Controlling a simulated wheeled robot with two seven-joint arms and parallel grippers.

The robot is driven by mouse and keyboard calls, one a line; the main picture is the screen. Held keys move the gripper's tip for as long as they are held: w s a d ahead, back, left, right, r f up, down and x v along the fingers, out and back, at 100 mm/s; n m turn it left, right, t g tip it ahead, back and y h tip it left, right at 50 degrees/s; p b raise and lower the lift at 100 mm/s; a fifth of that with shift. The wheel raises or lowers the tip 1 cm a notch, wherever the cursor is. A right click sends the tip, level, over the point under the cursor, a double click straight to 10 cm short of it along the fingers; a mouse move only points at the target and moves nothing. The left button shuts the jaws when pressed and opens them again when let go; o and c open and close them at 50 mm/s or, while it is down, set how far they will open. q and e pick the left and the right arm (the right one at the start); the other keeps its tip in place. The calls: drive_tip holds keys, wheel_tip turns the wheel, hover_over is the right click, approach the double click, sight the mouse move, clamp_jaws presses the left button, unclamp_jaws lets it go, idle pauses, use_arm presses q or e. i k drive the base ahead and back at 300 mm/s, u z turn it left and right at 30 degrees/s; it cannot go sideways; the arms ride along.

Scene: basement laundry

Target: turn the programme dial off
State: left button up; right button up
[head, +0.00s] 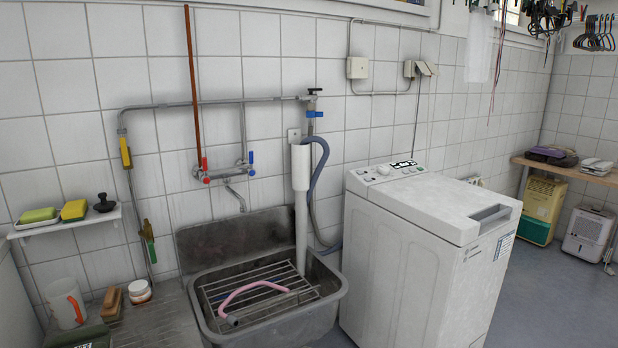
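A white top-loading washing machine (395,255) stands right of the sink, its lid (440,204) shut. Its control panel (391,169) runs along the back of the top. A round white dial (383,170) sits on the panel's left part, beside a small dark display. The dial's pointer and markings are too small to read, so I cannot tell its setting. Neither of my grippers is in view.
A grey utility sink (222,337) with a wire rack and pink hose stands left of the machine. A grey drain hose (317,170) runs close behind. Grey floor (555,300) is free to the right. A wooden table (590,174) stands at the far right.

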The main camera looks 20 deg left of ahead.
sight(381, 169)
drive_tip(key=z, duration=0.45)
drive_tip(key=k, duration=1.15)
drive_tip(key=z, duration=0.75)
drive_tip(key=i, duration=2.2)
drive_tip(key=u, duration=1.3)
drive_tip(key=i, duration=1.2)
drive_tip(key=u, duration=1.45)
drive_tip(key=i, duration=0.25)
drive_tip(key=u, duration=0.2)
